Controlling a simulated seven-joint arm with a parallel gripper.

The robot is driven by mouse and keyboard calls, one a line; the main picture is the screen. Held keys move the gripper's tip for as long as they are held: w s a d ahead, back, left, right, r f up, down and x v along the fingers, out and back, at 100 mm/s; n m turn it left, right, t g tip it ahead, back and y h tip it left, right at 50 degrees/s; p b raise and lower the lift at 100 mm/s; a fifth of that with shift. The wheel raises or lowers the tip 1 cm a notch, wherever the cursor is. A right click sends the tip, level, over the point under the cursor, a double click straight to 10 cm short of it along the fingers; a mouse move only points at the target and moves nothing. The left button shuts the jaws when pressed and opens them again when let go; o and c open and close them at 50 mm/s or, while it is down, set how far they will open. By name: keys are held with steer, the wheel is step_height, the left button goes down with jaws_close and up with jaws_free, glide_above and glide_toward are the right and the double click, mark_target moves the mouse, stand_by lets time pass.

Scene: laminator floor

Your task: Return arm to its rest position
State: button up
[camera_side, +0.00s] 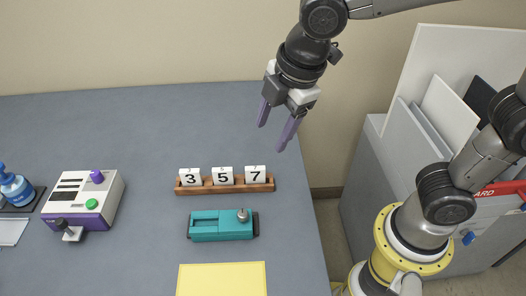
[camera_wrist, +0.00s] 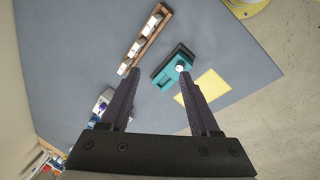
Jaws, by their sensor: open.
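My gripper (camera_side: 276,124) hangs in the air above the right end of the table, near the back wall, in the side view. Its two purple fingers are spread apart with nothing between them. In the wrist view the open gripper (camera_wrist: 156,74) points down toward the table. My arm is raised and comes in from the upper right. The gripper is clear of everything on the table.
On the grey table (camera_side: 150,130) are a wooden rack with number blocks 3, 5, 7 (camera_side: 225,187), a teal device (camera_side: 222,225), a yellow sheet (camera_side: 222,279) and a white-purple machine (camera_side: 82,200). A grey cabinet (camera_side: 375,190) stands right. The table's back is clear.

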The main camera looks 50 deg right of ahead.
steer(key=s+d+r+m+t, duration=0.25)
steer(key=s+d+m, duration=0.4)
steer(key=d, duration=0.55)
steer(key=s+d+f+m, duration=0.2)
steer(key=s+m, duration=0.4)
steer(key=m, duration=0.3)
steer(key=shift+s+f, duration=0.25)
steer(key=shift+f, duration=0.55)
